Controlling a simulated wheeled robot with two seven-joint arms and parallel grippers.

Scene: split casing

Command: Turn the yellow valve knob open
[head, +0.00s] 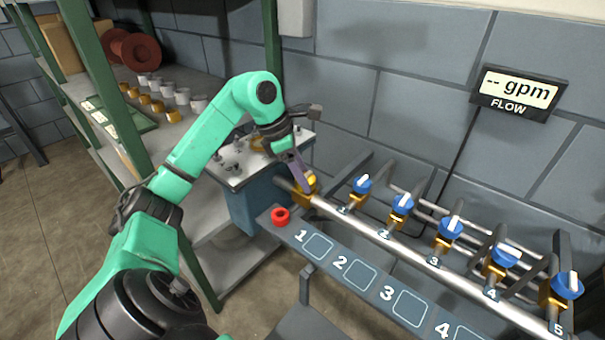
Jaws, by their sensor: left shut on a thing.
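The yellow valve knob (311,181) sits on a brass valve body (304,193) at the left end of the silver pipe (400,246). My left gripper (305,176) comes down on it from the upper left and is shut on the knob. The fingers hide part of the knob, so its exact angle is hard to tell. The flow display (517,93) on the wall reads "-- gpm". My right gripper is not in view.
Several blue-knobbed valves (403,205) line the pipe to the right. A small cart (252,204) and a green-posted shelf (105,85) stand at left.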

